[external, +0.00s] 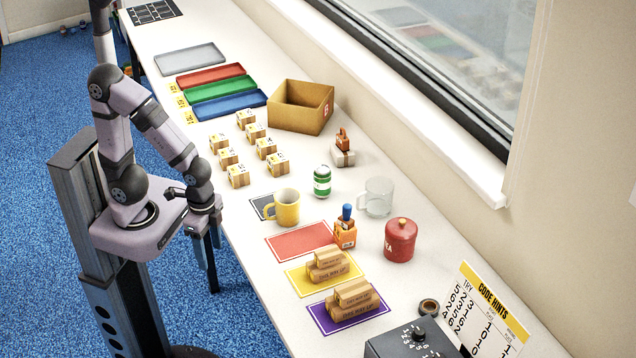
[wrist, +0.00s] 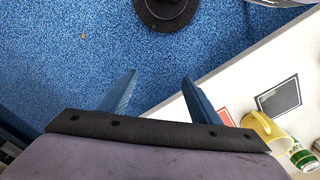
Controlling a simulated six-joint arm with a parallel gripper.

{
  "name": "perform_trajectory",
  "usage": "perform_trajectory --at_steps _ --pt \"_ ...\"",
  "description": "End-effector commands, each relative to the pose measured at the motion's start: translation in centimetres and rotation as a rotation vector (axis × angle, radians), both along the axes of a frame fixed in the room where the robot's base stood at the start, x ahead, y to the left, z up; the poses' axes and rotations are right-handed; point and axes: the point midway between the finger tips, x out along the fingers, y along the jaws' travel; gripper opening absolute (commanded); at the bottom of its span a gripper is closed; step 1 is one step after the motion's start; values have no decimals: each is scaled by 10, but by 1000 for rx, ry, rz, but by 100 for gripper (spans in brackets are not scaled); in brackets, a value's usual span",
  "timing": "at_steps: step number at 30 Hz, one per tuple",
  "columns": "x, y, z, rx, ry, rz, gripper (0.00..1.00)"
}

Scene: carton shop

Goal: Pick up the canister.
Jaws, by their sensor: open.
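The canister (external: 400,240) is red with a domed lid, a small knob and pale lettering on its side. It stands upright on the white table, right of the orange box with a blue-handled item. It does not show in the wrist view. My gripper (wrist: 160,78) is open and empty, its two blue fingers apart over the blue floor beside the table edge. In the external view it hangs at the table's near left edge, well away from the canister.
A yellow mug (external: 286,208), green can (external: 322,182), glass mug (external: 378,197) and orange box (external: 344,234) stand near the canister. Wooden blocks lie on yellow and purple mats. A tape roll (external: 429,307) and black box (external: 415,342) are in front. The window wall is behind.

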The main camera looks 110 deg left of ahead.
Motion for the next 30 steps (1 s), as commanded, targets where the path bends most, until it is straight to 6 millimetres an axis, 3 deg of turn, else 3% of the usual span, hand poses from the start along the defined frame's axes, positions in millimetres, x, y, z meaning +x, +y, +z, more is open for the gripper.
perform_trajectory --at_steps 2,4,5,17,28,30 --pt "0 0 0 0 0 0 58" --pt "0 0 0 0 0 0 74" --pt "0 0 0 0 0 0 75" --pt "1 0 7 0 -3 0 75" --pt "2 0 66 0 -7 0 75" --pt "6 11 62 42 1 -40 75"
